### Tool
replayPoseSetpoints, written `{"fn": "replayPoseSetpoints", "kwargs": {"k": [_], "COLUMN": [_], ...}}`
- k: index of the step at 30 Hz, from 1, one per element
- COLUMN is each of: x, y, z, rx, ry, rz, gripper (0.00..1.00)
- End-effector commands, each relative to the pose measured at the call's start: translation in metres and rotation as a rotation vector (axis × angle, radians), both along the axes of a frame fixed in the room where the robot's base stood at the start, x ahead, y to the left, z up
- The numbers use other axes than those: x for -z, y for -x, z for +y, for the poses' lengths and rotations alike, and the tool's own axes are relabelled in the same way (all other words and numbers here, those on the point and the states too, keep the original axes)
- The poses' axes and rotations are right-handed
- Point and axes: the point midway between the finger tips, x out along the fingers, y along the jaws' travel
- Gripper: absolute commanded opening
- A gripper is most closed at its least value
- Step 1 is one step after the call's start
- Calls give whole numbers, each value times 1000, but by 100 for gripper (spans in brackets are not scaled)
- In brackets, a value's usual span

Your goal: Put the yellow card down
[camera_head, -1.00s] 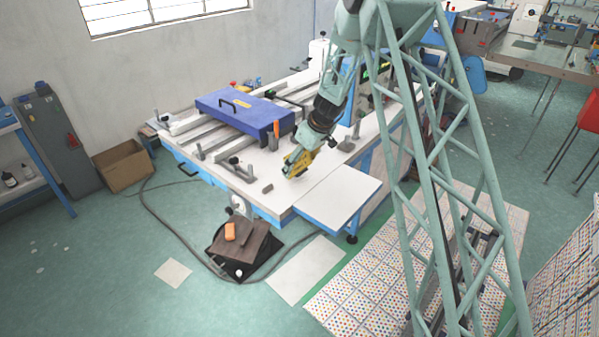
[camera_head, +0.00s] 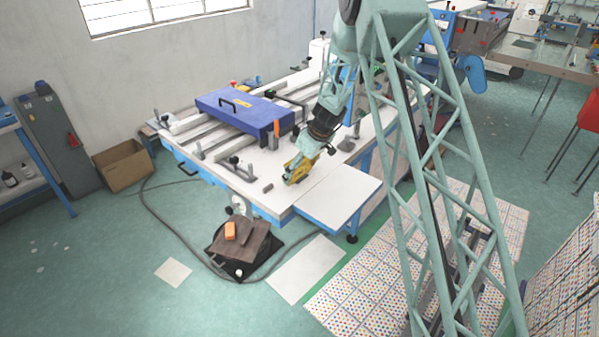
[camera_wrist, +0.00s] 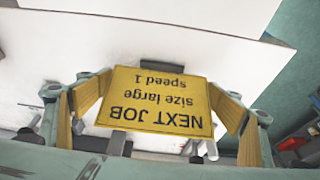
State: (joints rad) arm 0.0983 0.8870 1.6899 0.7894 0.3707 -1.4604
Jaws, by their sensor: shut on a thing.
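The yellow card (camera_wrist: 160,100) reads "NEXT JOB, size large, speed 1", upside down in the wrist view. My gripper (camera_head: 290,179) is shut on it, with a finger at each side edge of the card. In the head view my gripper is low over the white table (camera_head: 262,198), near its front edge and close to the side panel. The card cannot be told apart from the yellow fingers there. I cannot tell whether the card touches the table.
A small grey block (camera_head: 267,187) lies left of my gripper. A clamp bar (camera_head: 240,170) and an orange-handled tool (camera_head: 276,136) stand nearby. A blue case (camera_head: 243,112) lies behind. The white side panel (camera_head: 340,193) at the right is bare.

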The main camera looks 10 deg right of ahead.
Motion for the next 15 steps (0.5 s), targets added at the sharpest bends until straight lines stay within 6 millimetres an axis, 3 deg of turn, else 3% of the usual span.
{"fn": "replayPoseSetpoints", "kwargs": {"k": [11,12,15], "x": [3,4,3], "y": [0,0,0], "z": [0,0,0], "rx": [0,0,0], "ry": [0,0,0], "rz": [0,0,0], "gripper": [74,85,95]}}
